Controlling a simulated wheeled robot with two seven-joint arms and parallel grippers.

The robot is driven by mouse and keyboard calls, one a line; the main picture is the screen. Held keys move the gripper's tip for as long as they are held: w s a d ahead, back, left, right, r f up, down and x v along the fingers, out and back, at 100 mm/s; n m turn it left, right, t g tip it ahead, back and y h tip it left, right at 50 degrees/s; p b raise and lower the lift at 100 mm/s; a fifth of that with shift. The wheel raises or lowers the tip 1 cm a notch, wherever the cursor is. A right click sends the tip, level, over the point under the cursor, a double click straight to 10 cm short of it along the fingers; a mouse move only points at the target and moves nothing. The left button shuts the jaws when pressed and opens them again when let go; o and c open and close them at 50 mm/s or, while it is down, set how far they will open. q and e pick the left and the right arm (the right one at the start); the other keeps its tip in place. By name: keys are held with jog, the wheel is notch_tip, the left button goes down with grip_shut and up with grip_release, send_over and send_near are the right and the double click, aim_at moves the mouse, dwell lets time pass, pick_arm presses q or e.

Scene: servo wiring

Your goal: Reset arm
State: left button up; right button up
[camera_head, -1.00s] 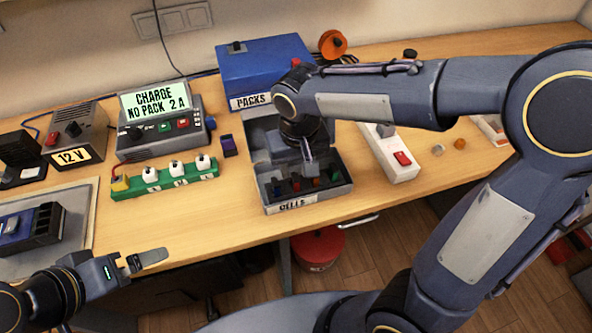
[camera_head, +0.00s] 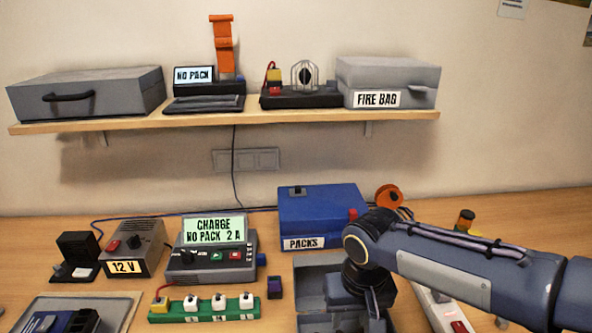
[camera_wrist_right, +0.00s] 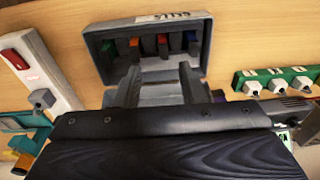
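My right arm comes in from the right in the head view, and its gripper (camera_head: 374,302) points down over the grey bin (camera_head: 312,262). In the right wrist view the two fingers of the gripper (camera_wrist_right: 160,78) stand apart with nothing seen between them but the grey bin (camera_wrist_right: 207,42). Several coloured cells (camera_wrist_right: 162,45) stand in the bin's slots, beyond the fingertips. I cannot tell if the fingers touch the bin. My left gripper is out of view.
A blue PACKS box (camera_head: 322,212) stands behind the bin. The charger (camera_head: 212,262) reads "CHARGE NO PACK 2 A", with a green strip (camera_head: 205,309) in front. A white power strip (camera_head: 437,312) lies right of the bin. A shelf (camera_head: 215,118) hangs above, holding a FIRE BAG case (camera_head: 390,78).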

jog(key=s+d+m+t+y, duration=0.1)
jog(key=s+d+t, duration=0.1)
jog(key=s+d, duration=0.2)
jog(key=s+d+f+m+t+y, duration=0.1)
jog(key=s+d, duration=0.3)
jog(key=s, duration=0.6)
jog(key=shift+s+d+t+y, duration=0.2)
jog(key=shift+s+t+y, duration=0.05)
jog(key=shift+t+y, duration=0.45)
dwell(0.7)
